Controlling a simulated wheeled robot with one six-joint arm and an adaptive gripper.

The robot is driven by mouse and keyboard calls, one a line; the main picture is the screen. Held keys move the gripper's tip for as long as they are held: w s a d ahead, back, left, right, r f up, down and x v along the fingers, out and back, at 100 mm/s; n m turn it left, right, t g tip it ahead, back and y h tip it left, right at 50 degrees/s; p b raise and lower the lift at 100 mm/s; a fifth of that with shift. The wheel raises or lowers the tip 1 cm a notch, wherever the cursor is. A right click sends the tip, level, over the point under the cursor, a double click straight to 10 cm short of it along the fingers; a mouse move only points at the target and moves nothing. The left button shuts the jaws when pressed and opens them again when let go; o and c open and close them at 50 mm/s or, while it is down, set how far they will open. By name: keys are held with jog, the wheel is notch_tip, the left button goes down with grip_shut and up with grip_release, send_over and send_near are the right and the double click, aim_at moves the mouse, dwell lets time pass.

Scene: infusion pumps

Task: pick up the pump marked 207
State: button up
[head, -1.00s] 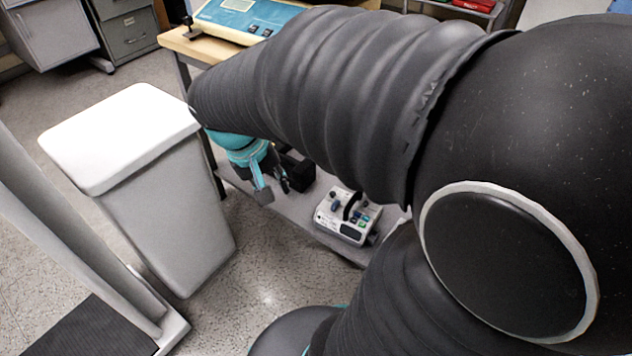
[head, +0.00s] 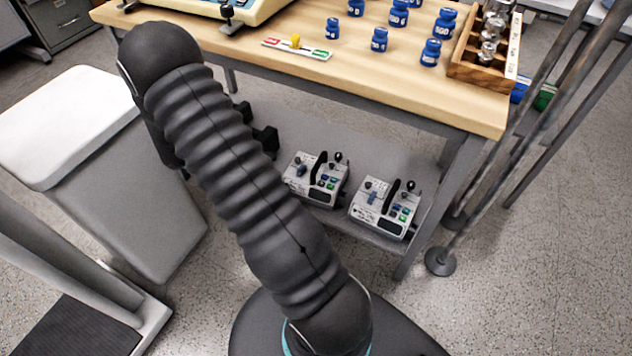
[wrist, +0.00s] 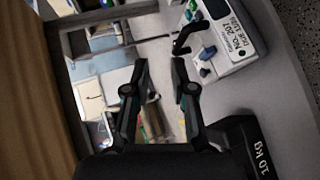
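In the wrist view, a white pump (wrist: 232,48) lies at the upper right. Its label reads "NO. 207", and it has a black handle and coloured buttons. My gripper (wrist: 159,65) is open and empty, its dark fingers pointing up the picture, left of the pump and apart from it. In the head view, two similar pumps stand side by side on the table's lower shelf: a left pump (head: 300,187) and a right pump (head: 372,212). Their labels are too small to read there; the left one is nearer the black weights. My gripper is hidden in the head view.
A black weight marked "10 kg" (wrist: 247,150) sits close below the pump. The wooden tabletop (head: 440,92) overhangs the shelf (head: 400,160) and carries blue bottles (head: 379,40) and a wooden rack (head: 465,65). A table leg, a pole stand (head: 440,262) and a bin (head: 150,215) flank the shelf.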

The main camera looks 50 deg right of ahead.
aim_at(317, 164)
notch_tip(317, 164, down, 8)
jog(key=d+h, duration=0.3)
jog(key=x, duration=1.3)
jog(key=shift+w+d+f+p, duration=0.1)
jog(key=shift+f+p, duration=0.2)
jog(key=shift+p, duration=0.05)
grip_shut()
